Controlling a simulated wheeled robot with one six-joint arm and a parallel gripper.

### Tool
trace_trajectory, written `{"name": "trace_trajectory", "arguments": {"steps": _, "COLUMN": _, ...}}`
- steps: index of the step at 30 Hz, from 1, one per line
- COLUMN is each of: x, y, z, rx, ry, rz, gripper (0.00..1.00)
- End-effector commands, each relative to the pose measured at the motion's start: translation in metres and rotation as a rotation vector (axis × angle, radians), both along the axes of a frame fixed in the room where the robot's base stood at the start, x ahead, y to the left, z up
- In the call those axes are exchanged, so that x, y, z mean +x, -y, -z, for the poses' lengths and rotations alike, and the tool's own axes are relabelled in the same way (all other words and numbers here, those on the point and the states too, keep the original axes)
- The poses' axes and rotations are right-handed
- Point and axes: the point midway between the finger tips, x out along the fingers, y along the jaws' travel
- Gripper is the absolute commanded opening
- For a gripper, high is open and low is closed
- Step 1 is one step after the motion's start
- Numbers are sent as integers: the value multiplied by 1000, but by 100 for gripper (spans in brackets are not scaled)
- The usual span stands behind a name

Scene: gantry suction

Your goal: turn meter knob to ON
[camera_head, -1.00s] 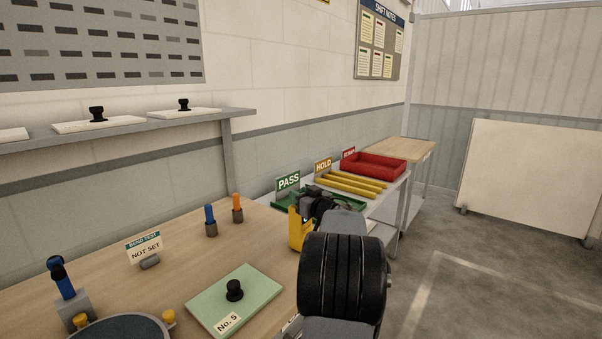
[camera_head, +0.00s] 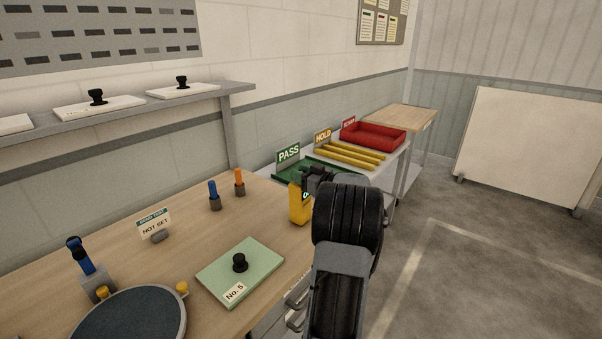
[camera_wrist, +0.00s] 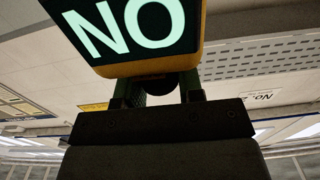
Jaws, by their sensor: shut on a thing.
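The yellow meter (camera_head: 299,209) stands at the right edge of the bench, near the green tray. Its dark screen faces my gripper and is mostly hidden by it in the head view. In the wrist view the meter (camera_wrist: 186,68) fills the top, with large pale letters reading "NO" as seen there; the other way up they read "ON". The dark round knob (camera_wrist: 157,86) shows below the screen. My gripper (camera_wrist: 158,98) has its two fingers on either side of the knob and is shut on it. The knob's pointer is not visible.
PASS, HOLD and red (camera_head: 374,140) trays lie behind the meter. The floor at right is clear.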

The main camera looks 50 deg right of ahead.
Motion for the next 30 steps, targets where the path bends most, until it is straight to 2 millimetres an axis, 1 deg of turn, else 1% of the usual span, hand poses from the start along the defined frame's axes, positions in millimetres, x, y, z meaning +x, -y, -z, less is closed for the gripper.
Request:
{"name": "trace_trajectory", "arguments": {"steps": 1, "x": 0, "y": -1, "z": 4, "rx": 6, "ry": -7, "rz": -2, "gripper": 11}}
{"name": "trace_trajectory", "arguments": {"steps": 3, "x": 0, "y": -1, "z": 4, "rx": 6, "ry": -7, "rz": -2, "gripper": 11}}
{"name": "trace_trajectory", "arguments": {"steps": 4, "x": 0, "y": -1, "z": 4, "rx": 6, "ry": -7, "rz": -2, "gripper": 38}}
{"name": "trace_trajectory", "arguments": {"steps": 11, "x": 0, "y": 0, "z": 2, "rx": 4, "ry": -4, "rz": 1, "gripper": 60}}
{"name": "trace_trajectory", "arguments": {"steps": 12, "x": 0, "y": 0, "z": 2, "rx": 3, "ry": -3, "rz": 1, "gripper": 61}}
{"name": "trace_trajectory", "arguments": {"steps": 18, "x": -1, "y": 0, "z": 1, "rx": 2, "ry": -2, "rz": 2, "gripper": 61}}
{"name": "trace_trajectory", "arguments": {"steps": 22, "x": -9, "y": 2, "z": 1, "rx": 1, "ry": -2, "rz": 4, "gripper": 61}}
{"name": "trace_trajectory", "arguments": {"steps": 26, "x": -30, "y": 4, "z": 1, "rx": 1, "ry": -2, "rz": 6, "gripper": 61}}
{"name": "trace_trajectory", "arguments": {"steps": 30, "x": -59, "y": 7, "z": 1, "rx": 2, "ry": -2, "rz": 7, "gripper": 61}}
